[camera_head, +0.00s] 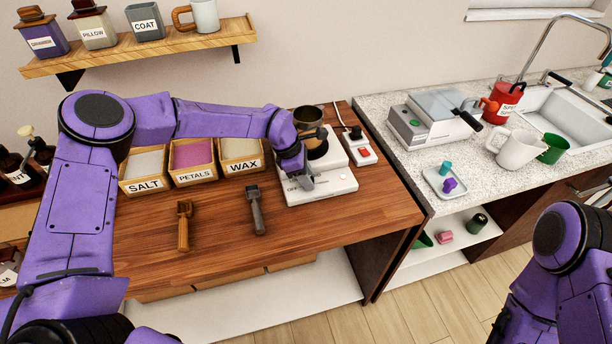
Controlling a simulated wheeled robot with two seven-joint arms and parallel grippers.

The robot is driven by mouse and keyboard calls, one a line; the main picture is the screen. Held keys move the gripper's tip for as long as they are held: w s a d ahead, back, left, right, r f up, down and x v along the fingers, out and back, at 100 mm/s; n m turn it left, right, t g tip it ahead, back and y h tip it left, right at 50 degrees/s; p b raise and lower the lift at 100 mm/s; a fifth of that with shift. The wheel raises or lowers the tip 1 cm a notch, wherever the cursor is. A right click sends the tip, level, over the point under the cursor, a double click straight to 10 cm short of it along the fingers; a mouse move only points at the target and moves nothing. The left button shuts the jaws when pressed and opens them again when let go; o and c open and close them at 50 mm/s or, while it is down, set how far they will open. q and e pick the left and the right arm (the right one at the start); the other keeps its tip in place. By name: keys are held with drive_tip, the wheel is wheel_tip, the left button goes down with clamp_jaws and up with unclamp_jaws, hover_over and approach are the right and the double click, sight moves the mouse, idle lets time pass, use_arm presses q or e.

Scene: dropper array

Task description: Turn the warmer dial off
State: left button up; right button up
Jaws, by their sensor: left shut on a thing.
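The white warmer (335,186) stands on the wooden table, with a dark round plate (318,150) on its top. "OFF" lettering shows on the left of its front part. My left gripper (302,181) reaches down to that front part, beside the lettering. It is shut at the dial's place; the dial itself is hidden by the fingers, so its setting cannot be read. A dark cup with a brassy inside (308,118) shows at the back of the warmer, partly behind my left wrist. My right arm is at the lower right; its gripper is out of view.
Salt (144,187), petals (193,178) and wax (241,167) boxes stand left of the warmer. A brown-handled tool (184,226) and a grey one (257,211) lie in front. A white unit with a red switch (364,152) stands right. The table's front right is clear.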

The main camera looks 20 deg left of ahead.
idle(0.7)
use_arm(q)
drive_tip(key=o, duration=0.8)
drive_tip(key=shift+d, duration=0.1)
drive_tip(key=shift+c, duration=0.2)
drive_tip(key=shift+a+r, duration=0.2)
drive_tip(key=shift+r, duration=0.1)
drive_tip(key=b+v, duration=0.3)
drive_tip(key=v, duration=0.6)
drive_tip(key=shift+r, duration=0.4)
drive_tip(key=shift+f+b, duration=0.1)
drive_tip(key=shift+b, duration=0.25)
